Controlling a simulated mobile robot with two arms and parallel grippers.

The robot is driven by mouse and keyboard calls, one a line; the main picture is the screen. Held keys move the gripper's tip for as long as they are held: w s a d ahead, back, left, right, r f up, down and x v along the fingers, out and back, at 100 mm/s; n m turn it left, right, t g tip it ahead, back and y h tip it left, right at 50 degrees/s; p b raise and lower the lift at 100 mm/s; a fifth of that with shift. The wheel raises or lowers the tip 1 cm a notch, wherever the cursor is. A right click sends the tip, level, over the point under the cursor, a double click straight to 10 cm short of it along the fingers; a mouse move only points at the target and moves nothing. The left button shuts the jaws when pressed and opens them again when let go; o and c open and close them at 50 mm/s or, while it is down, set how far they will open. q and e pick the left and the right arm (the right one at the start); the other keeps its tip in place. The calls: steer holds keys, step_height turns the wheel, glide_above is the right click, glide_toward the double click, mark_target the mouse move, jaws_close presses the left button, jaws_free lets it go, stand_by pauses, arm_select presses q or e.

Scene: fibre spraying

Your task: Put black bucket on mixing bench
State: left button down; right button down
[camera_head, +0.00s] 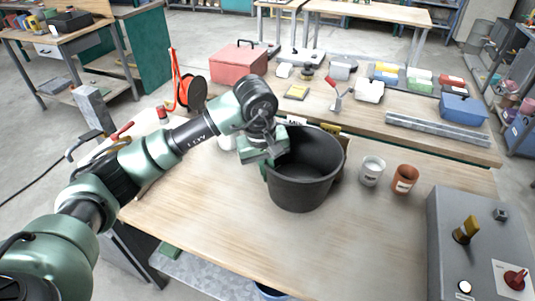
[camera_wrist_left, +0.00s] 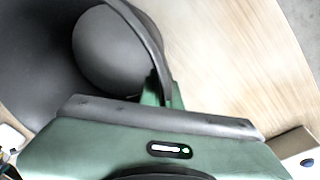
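The black bucket (camera_head: 305,185) is upright, on or just above the wooden mixing bench (camera_head: 220,215); I cannot tell whether its base touches. My left gripper (camera_head: 268,160) is at the bucket's left rim, pointing down. In the left wrist view the bucket (camera_wrist_left: 110,45) fills the upper left, and its rim runs between the green fingers of my left gripper (camera_wrist_left: 163,92), which look closed on it. The inside of the bucket looks empty. My right gripper is not in view.
A grey cup (camera_head: 371,171) and a brown cup (camera_head: 404,180) stand right of the bucket. A grey control box (camera_head: 465,245) stands at the bench's right end. A second bench behind holds a red toolbox (camera_head: 238,64) and a blue box (camera_head: 464,108).

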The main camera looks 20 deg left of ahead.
arm_select(q)
steer(key=shift+d+f+p, duration=0.1)
steer(key=shift+f+p, duration=0.4)
steer(key=shift+f, duration=1.45)
steer(key=shift+w, duration=0.1)
steer(key=shift+f, duration=0.2)
steer(key=c, duration=1.6)
jaws_free()
steer(key=shift+s, duration=0.2)
steer(key=shift+c, duration=0.2)
step_height(320, 180, up, 12)
steer(key=s+b, duration=0.1)
steer(key=b, duration=0.1)
steer(key=shift+s+a+b, duration=0.35)
steer(key=shift+s+b, duration=0.05)
